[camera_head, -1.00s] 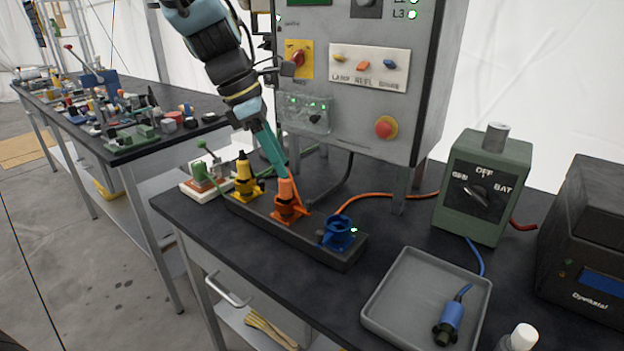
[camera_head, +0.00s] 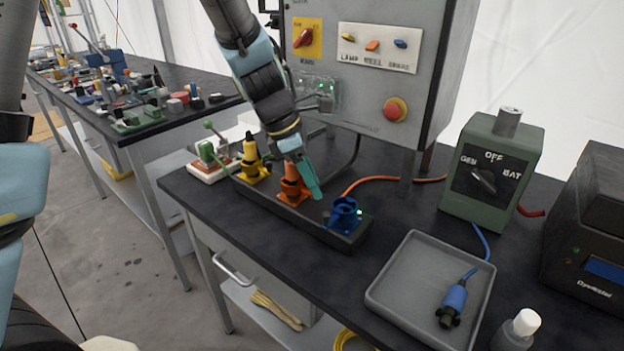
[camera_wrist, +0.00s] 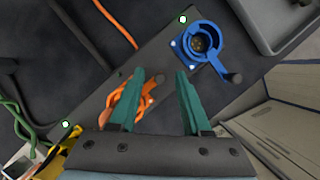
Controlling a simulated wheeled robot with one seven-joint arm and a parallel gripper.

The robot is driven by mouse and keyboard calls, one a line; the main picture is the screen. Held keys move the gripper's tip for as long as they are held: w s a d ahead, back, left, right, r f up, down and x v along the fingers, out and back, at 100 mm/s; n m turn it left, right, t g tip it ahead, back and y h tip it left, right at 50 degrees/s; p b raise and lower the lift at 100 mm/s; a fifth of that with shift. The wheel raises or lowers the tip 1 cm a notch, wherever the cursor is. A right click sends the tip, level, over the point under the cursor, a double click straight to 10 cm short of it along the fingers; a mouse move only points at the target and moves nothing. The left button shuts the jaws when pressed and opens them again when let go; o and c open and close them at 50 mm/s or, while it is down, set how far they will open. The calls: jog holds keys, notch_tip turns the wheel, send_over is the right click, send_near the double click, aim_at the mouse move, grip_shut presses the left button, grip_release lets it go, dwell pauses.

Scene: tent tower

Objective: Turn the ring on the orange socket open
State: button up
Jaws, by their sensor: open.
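The orange socket (camera_head: 293,196) stands in the middle of a dark strip, with an upright orange plug-like body on it. In the wrist view the orange socket (camera_wrist: 121,108) shows partly behind one finger, with a small knob on its ring. My gripper (camera_head: 314,190) points down just right of it, the near finger beside the orange body. I cannot tell whether a finger touches the ring.
The blue socket (camera_head: 345,214) is close on the right and the yellow socket (camera_head: 250,165) on the left. A grey control box (camera_head: 370,70) stands behind. A grey tray (camera_head: 400,290) holds a blue plug (camera_head: 455,298). A green switch box (camera_head: 492,170) stands at the right.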

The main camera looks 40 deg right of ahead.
grip_shut()
dwell(0.3)
dwell(0.3)
